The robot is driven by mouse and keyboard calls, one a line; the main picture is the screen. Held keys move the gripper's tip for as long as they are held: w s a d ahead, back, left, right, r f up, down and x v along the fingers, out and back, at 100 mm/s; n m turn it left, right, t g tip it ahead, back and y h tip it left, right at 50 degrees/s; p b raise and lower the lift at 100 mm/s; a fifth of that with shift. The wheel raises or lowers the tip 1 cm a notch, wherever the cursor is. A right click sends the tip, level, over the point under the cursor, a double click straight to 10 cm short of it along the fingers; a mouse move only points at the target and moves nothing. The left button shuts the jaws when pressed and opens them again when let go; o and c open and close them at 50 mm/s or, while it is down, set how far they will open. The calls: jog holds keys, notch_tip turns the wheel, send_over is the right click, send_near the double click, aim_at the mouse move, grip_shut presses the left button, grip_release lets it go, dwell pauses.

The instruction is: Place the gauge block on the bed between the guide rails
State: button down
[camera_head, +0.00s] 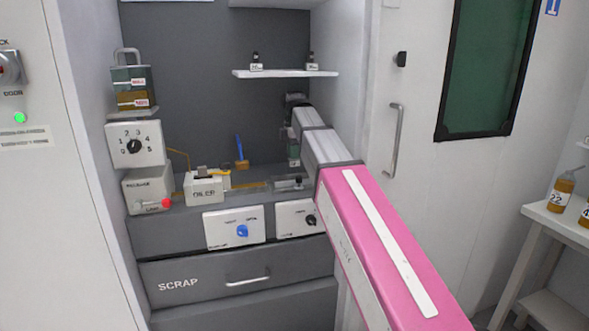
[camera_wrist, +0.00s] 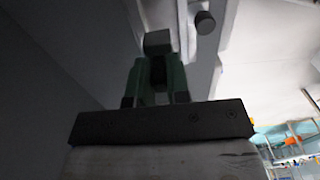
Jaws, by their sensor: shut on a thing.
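The block sticks out past the green-grey fingers in the wrist view. In the head view my gripper (camera_head: 293,152) hangs small and dark above the right part of the grey work deck, partly hidden by my arm. The block cannot be made out there.
A white labelled box (camera_head: 205,187) and a grey box with a red knob (camera_head: 149,189) stand left on the deck. A blue-handled tool (camera_head: 240,155) stands at the back. A shelf (camera_head: 285,73) with two small bottles is above. A drawer marked SCRAP (camera_head: 215,284) is below.

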aim_at(295, 166)
jog(key=shift+d+f, duration=0.1)
jog(key=shift+f, duration=2.95)
jog(key=c, duration=1.1)
grip_release()
jog(key=shift+f, duration=0.15)
jog(key=shift+r, duration=3.9)
